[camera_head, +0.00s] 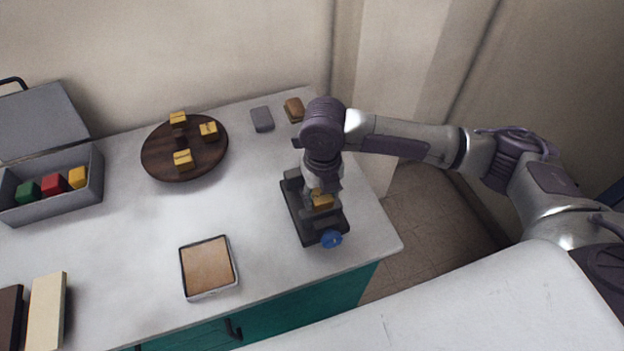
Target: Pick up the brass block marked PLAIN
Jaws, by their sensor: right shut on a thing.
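My right gripper (318,188) points down over a dark vise-like fixture (303,226) with a blue knob (331,239). It is shut on a brass block (322,201), which is at the fixture; I cannot tell whether the block rests in it or is held just above. Three more brass blocks sit on a round dark wooden tray (155,161): one at the back (178,117), one at the right (209,129), one at the front (183,158). Any markings are too small to read. My left gripper is out of view.
An open grey case (52,205) holds green, red and yellow blocks at the left. A grey pad (262,119) and a brown block (294,109) lie at the back. A tan-filled square tray (208,267) lies in front. The middle of the counter is clear.

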